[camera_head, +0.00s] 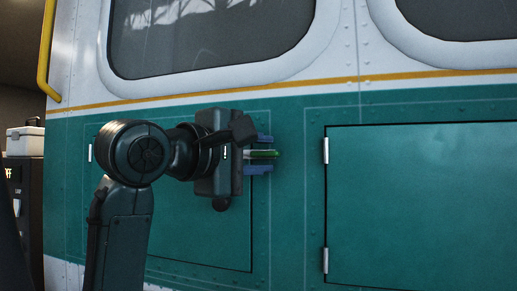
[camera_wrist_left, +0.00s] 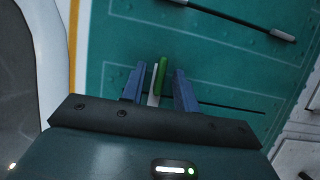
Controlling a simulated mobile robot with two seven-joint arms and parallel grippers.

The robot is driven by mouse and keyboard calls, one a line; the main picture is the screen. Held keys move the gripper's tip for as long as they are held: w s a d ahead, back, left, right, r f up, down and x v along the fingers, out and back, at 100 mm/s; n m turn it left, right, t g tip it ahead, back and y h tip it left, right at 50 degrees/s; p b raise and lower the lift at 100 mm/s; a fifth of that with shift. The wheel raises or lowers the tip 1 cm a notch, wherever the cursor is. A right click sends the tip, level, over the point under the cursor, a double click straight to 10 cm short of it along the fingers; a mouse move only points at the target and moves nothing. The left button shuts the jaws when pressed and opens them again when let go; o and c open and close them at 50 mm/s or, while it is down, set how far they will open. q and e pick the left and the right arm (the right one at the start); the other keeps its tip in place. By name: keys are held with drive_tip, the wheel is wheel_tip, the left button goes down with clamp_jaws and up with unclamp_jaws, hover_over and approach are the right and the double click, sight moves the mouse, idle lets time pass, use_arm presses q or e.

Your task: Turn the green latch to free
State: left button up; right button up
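The green latch (camera_head: 263,154) is a small bar standing out at the right edge of the left hatch panel (camera_head: 200,235) on the teal fuselage side. In the left wrist view the green latch (camera_wrist_left: 160,77) has a pale strip along its left side. My left gripper (camera_head: 266,155) is at the latch, one blue finger above it and one below. The left wrist view shows the gripper (camera_wrist_left: 159,70) open, with the latch between the fingers and a visible gap on each side. My gripper body and arm hide part of the hatch. My right gripper is not in view.
A larger hatch (camera_head: 425,205) with two pale hinges lies to the right. Windows (camera_head: 210,35) and a yellow stripe run above. A yellow handrail (camera_head: 46,50) is at the far left, with a dark cabinet bearing a white case (camera_head: 25,141) behind it.

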use_arm(q)
drive_tip(key=shift+w, duration=0.1)
clamp_jaws()
idle(0.5)
drive_tip(key=m+p, duration=0.1)
drive_tip(key=m+y+p, duration=0.1)
drive_tip(key=p, duration=0.1)
drive_tip(key=shift+r+m+g, duration=0.3)
drive_tip(key=shift+m+g, duration=0.1)
drive_tip(key=shift+m+y+p, duration=0.5)
drive_tip(key=shift+m+p, duration=0.25)
drive_tip(key=shift+m, duration=0.35)
drive_tip(key=m+y, duration=0.1)
drive_tip(key=m, duration=0.1)
drive_tip(key=m+y, duration=0.2)
drive_tip(key=shift+d+m+g, duration=0.15)
drive_tip(key=shift+m+g, duration=0.15)
drive_tip(key=m+y, duration=0.2)
drive_tip(key=m, duration=0.1)
drive_tip(key=shift+d+m+t+y, duration=0.15)
drive_tip(key=shift+m+t+y, duration=0.15)
drive_tip(key=shift+m+t, duration=0.1)
